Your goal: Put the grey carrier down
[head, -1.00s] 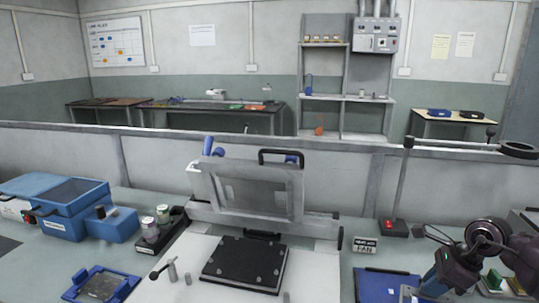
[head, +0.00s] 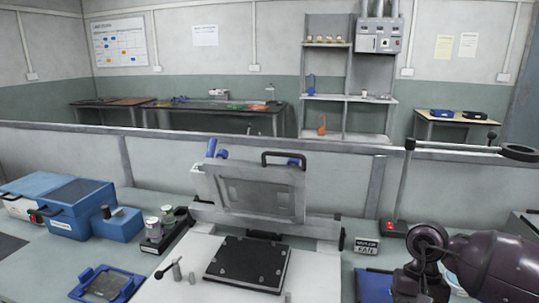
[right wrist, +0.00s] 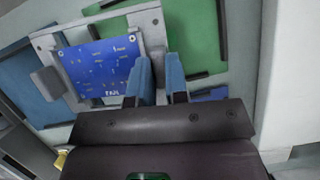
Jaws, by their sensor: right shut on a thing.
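The grey carrier (right wrist: 153,30) shows in the right wrist view as a light grey frame with a blue board (right wrist: 98,66) in it. A darker grey block (right wrist: 47,83) sits at its left side. My right gripper (right wrist: 160,68) is shut on the carrier's right side, with one blue finger on each side of the grip. The head view shows my right arm at the lower right; its fingertips and the carrier are hidden or out of frame there. I cannot tell whether the carrier touches the surface below. My left gripper is not in view.
A blue mat (right wrist: 22,72) and a green mat (right wrist: 203,45) with dark edge strips lie under and beside the carrier. In the head view, a printer with a raised frame (head: 250,190) stands mid-bench. A lamp (head: 404,185) and small label sign (head: 366,246) stand near my right arm.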

